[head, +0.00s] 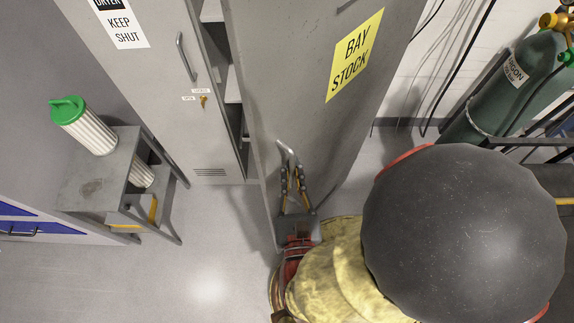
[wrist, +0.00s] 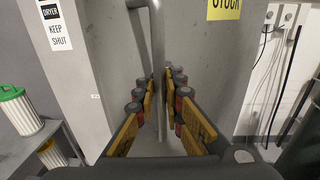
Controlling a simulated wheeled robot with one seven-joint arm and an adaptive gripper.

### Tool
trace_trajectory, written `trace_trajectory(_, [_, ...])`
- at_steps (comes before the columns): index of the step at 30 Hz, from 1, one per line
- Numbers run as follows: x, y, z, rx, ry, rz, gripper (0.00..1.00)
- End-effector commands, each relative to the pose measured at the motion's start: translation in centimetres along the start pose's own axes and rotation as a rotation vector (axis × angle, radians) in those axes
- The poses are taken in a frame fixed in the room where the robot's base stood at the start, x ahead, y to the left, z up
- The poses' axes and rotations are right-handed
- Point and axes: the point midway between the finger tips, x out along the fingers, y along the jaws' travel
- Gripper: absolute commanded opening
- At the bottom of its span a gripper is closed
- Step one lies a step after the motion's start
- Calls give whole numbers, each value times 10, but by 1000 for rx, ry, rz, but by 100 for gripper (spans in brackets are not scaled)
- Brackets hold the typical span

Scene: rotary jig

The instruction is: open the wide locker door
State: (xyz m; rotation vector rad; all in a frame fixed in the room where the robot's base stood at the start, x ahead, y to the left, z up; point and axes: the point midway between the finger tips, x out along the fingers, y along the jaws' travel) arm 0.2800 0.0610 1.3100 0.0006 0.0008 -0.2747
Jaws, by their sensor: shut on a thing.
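The wide locker door (head: 300,70) is grey and bears a yellow BAY STOCK label (head: 357,55). It stands partly open, with a gap to its left showing shelves (head: 233,90) inside. Its bar handle (head: 287,150) is low on the panel in the head view. My gripper (head: 292,178) is shut on this handle. In the wrist view the vertical bar (wrist: 157,60) runs between the two finger pads of my gripper (wrist: 159,88). The door's hinge side is not clear.
A narrower grey door (head: 165,85), labelled DRYER KEEP SHUT, is at left with its own handle. Green gas cylinders (head: 495,95) stand at right. Bare floor (head: 205,250) lies in front.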

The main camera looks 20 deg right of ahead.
Motion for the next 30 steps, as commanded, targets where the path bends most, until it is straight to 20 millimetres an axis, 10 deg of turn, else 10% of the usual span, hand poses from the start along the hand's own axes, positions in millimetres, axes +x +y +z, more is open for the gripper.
trace_trajectory(30, [0,0,1,3,1,1,26])
